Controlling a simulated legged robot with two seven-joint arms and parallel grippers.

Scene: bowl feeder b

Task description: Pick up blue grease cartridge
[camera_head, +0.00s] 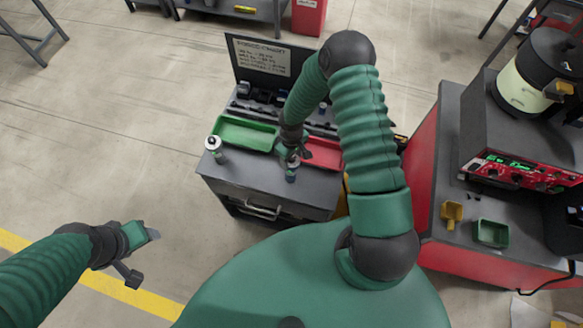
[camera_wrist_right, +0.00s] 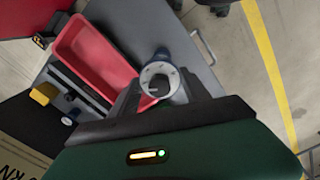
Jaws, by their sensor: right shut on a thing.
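The blue grease cartridge (camera_head: 291,174) stands at the front of the grey cabinet top, below my right gripper (camera_head: 290,158). In the right wrist view the cartridge (camera_wrist_right: 162,54) shows a blue body and a pale round top, between the fingers of my right gripper (camera_wrist_right: 165,92). The right gripper is shut on it. I cannot tell whether its base touches the cabinet top. My left gripper (camera_head: 142,255) is open and empty, above the floor at the lower left.
A green tray (camera_head: 246,134) and a red tray (camera_head: 322,153) lie behind. A sign board (camera_head: 268,60) stands at the back. A red bench (camera_head: 425,160) with machines is at right.

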